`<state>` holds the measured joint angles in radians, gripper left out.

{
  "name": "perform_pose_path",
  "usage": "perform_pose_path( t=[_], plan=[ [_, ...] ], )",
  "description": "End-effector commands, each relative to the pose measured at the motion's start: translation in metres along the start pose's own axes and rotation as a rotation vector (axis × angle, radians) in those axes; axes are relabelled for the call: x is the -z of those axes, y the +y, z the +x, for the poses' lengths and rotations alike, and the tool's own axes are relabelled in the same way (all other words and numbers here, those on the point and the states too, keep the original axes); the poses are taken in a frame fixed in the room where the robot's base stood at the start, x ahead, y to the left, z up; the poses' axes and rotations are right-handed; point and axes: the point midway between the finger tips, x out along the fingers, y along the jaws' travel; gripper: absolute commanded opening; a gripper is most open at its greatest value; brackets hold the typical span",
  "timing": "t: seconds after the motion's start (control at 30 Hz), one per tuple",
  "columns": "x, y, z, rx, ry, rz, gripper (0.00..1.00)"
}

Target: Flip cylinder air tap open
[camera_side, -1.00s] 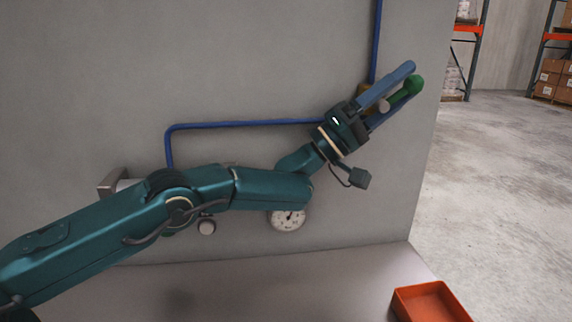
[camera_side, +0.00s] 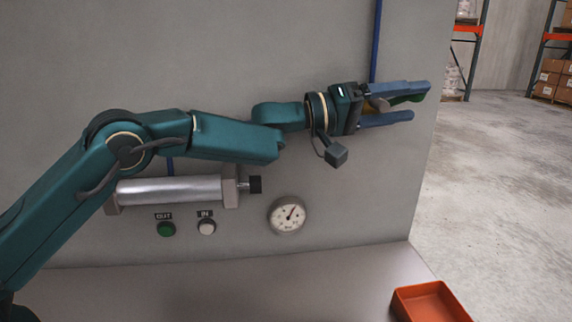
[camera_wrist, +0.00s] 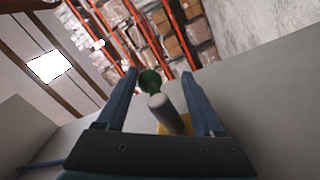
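The tap's green handle (camera_side: 408,99) points to the right, close to level, in the side view. The upper finger of my gripper (camera_side: 421,101) partly hides it. The tap's brass body (camera_side: 367,106) sits on the wall, mostly behind my gripper. In the wrist view my gripper (camera_wrist: 160,74) has its two blue fingers apart. The green handle (camera_wrist: 150,80) shows between them, beyond a grey stem (camera_wrist: 164,110) and a bit of brass. The handle lies close to the upper finger in the side view; I cannot tell whether they touch.
A silver cylinder (camera_side: 170,190) with a black rod end (camera_side: 255,184) is on the wall below my arm. A green OUT button (camera_side: 166,229), white IN button (camera_side: 207,227) and round gauge (camera_side: 287,215) sit lower. A blue pipe (camera_side: 376,40) runs above. An orange tray (camera_side: 428,301) stands front right.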

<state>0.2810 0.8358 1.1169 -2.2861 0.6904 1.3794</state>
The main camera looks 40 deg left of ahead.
Motion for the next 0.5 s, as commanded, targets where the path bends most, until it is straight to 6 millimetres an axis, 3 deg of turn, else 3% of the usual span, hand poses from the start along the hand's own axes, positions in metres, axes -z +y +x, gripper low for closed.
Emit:
perform_pose_path(
  t=[0.2, 0.5],
  plan=[
    [-0.001, -0.004, -0.002, 0.092, -0.057, -0.001, 0.67],
    [0.001, -0.001, -0.033, 0.088, -0.055, -0.002, 0.67]
  ],
)
